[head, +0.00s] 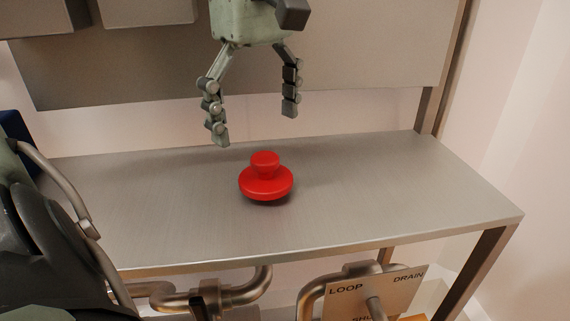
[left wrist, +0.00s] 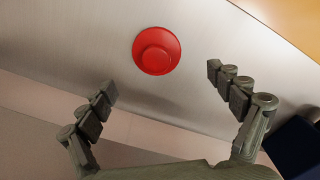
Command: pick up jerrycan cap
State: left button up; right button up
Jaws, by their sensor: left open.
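The jerrycan cap (head: 266,184) is a red disc with a round knob on top. It sits upright on the metal shelf (head: 400,205), near the middle. It also shows in the left wrist view (left wrist: 157,51), beyond the fingertips and roughly between them. My left gripper (head: 255,125) points down above the shelf with its fingers spread. It is open and empty, above the cap and apart from it. Its fingers also show in the left wrist view (left wrist: 160,84). My right gripper is not seen.
A grey metal panel (head: 370,60) stands behind the shelf. Below the shelf's front edge are pipes (head: 225,295) and a plate marked LOOP and DRAIN (head: 395,295). A dark blue object (left wrist: 296,145) is at the lower right of the left wrist view. The shelf around the cap is clear.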

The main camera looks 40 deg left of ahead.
aim_at(265, 156)
pick_arm(q)
jog(key=f, duration=0.6)
jog(key=shift+w+d+f, duration=0.2)
jog(key=shift+d+f, duration=0.05)
jog(key=shift+f, duration=0.4)
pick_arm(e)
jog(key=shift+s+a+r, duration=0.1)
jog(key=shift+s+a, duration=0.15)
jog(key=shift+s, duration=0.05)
pick_arm(q)
jog(key=shift+c, duration=0.2)
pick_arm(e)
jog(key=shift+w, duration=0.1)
pick_arm(q)
jog(key=shift+c, duration=1.1)
jog(key=c, duration=0.8)
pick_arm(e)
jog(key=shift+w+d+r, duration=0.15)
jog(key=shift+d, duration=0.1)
pick_arm(q)
jog(key=shift+r, duration=0.15)
